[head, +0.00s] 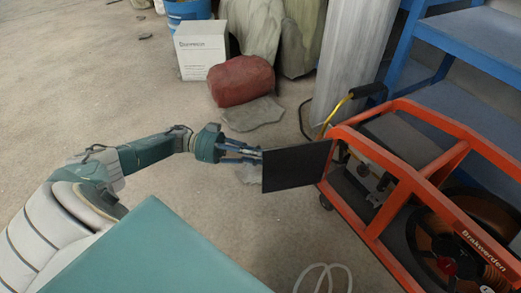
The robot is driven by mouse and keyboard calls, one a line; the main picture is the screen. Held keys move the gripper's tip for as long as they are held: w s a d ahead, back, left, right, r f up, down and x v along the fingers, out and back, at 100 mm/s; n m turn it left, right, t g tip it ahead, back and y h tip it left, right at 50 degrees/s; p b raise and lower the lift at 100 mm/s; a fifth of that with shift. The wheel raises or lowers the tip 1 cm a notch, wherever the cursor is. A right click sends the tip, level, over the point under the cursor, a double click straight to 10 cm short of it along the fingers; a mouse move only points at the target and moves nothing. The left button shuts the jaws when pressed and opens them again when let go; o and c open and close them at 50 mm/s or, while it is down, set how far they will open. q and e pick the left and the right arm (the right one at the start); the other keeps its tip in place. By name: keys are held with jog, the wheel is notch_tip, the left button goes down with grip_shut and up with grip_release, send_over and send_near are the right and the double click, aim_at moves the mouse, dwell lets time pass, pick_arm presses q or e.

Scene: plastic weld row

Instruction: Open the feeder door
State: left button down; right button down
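The feeder door looks to be the flat black panel (297,166). It stands out to the left from the orange feeder frame (372,232), with its right edge near the frame's left post. A gap shows the inside of the frame to the right of the panel. My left gripper (258,158) reaches in from the left, with its fingertips at the panel's left edge. The panel partly hides the fingertips, so I cannot tell whether they touch or grip it. My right gripper is not in view.
An orange cable reel (455,245) sits inside the frame. A blue stand (425,50) is behind it. A grey column (352,60), a red sack (241,80) and a white box (200,48) stand at the back. A pale hose (322,275) lies in front. The left floor is mostly clear.

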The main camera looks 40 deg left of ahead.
pick_arm(q)
jog(key=shift+w+d+r, duration=0.35)
jog(key=shift+w+r, duration=0.15)
jog(key=c, duration=1.8)
grip_release()
jog(key=shift+o, duration=0.7)
jog(key=shift+w+d, duration=0.15)
jog(key=shift+d, duration=0.1)
jog(key=shift+a, duration=0.1)
jog(key=v, duration=0.7)
jog(key=shift+s+f, duration=0.25)
jog(key=shift+f, duration=0.15)
jog(key=shift+a, duration=0.15)
jog(key=shift+s+a, duration=0.1)
